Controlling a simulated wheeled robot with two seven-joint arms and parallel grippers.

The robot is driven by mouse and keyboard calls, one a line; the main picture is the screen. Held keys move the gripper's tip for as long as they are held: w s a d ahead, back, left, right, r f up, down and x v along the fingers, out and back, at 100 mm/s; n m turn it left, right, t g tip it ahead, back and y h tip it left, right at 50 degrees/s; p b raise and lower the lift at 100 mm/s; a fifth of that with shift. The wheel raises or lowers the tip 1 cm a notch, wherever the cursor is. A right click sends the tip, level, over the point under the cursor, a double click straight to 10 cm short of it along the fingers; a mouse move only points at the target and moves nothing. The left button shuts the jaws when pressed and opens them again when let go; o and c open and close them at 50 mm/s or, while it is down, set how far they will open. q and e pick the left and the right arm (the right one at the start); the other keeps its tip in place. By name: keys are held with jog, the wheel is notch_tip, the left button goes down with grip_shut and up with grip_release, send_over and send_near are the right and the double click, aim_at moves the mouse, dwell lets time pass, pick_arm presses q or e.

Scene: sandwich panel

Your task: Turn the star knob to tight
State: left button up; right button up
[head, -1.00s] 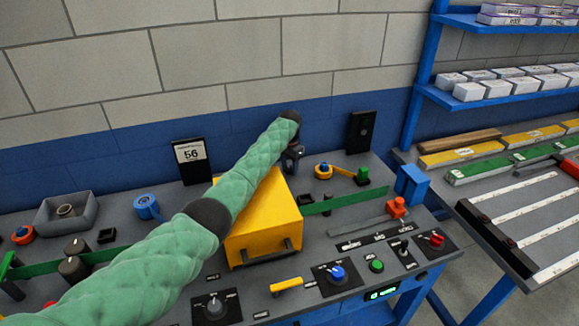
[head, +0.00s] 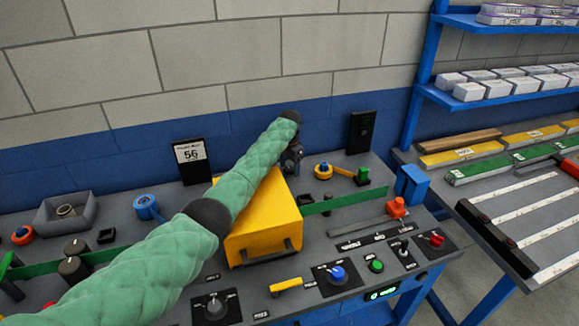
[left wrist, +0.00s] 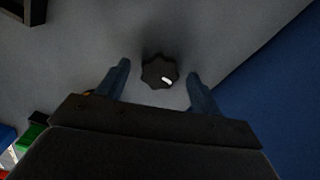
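The star knob (left wrist: 159,73) shows in the left wrist view as a dark, lobed knob with a white mark at its lower right, on a grey surface. My left gripper (left wrist: 158,69) is open, with one finger on each side of the knob in the picture. Gaps show between the fingers and the knob, and I cannot tell how deep the fingertips reach. In the head view the left gripper (head: 293,156) is at the back of the bench, mostly behind my green-sleeved arm, and the knob is not visible there. My right gripper is not in view.
A yellow cover (head: 262,232) stands on the bench beneath my arm. Switches and buttons line the front.

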aim_at(290, 168)
pick_arm(q)
jog(key=shift+r, duration=0.15)
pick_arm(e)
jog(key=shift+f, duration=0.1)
pick_arm(q)
jog(key=shift+r, duration=0.35)
notch_tip(290, 168, up, 6)
jog(key=shift+f+b, duration=0.1)
jog(key=shift+b, duration=1.05)
jog(key=shift+r, duration=0.5)
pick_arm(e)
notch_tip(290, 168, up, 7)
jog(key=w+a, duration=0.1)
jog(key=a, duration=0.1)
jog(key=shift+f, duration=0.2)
pick_arm(q)
jog(key=shift+f, duration=0.1)
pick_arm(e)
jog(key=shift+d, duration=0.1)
